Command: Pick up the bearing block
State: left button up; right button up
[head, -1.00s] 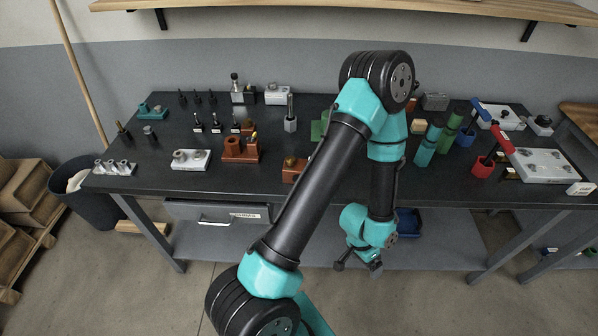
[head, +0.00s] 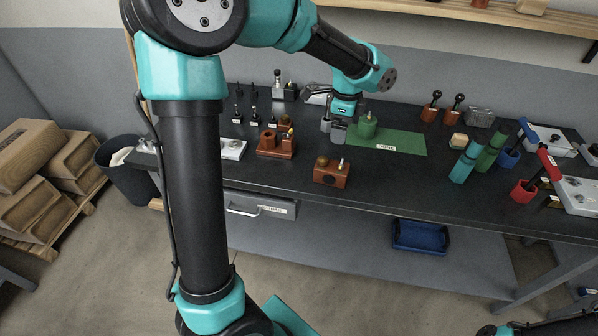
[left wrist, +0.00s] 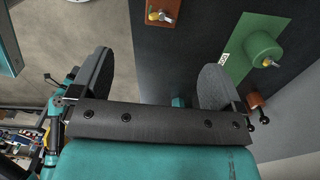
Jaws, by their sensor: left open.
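The bearing block is not plain to single out; a reddish-brown block (head: 331,173) with a dark round part and a pale pin on top stands near the table's front edge. It also shows at the top of the left wrist view (left wrist: 163,11). A second brown block (head: 276,146) with a round boss and pins stands behind it to the left. My left gripper (head: 333,128) is over the table behind the front block, apart from it. In the left wrist view its jaws (left wrist: 157,88) are wide apart and empty. My right gripper does not show.
A green mat (head: 405,142) with a DONE label bears a green round part (head: 367,125). A blue tray (head: 420,236) lies on the lower shelf. The table right of the front block is clear.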

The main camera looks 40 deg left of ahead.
pick_arm(q)
jog(key=shift+s+a+r, duration=0.25)
jog(key=shift+a+r, duration=0.25)
jog(key=shift+a, duration=0.25)
send_over(332, 166)
notch_tip(332, 166, down, 12)
jog(key=shift+s+f, duration=0.15)
jog(key=shift+f, duration=2.65)
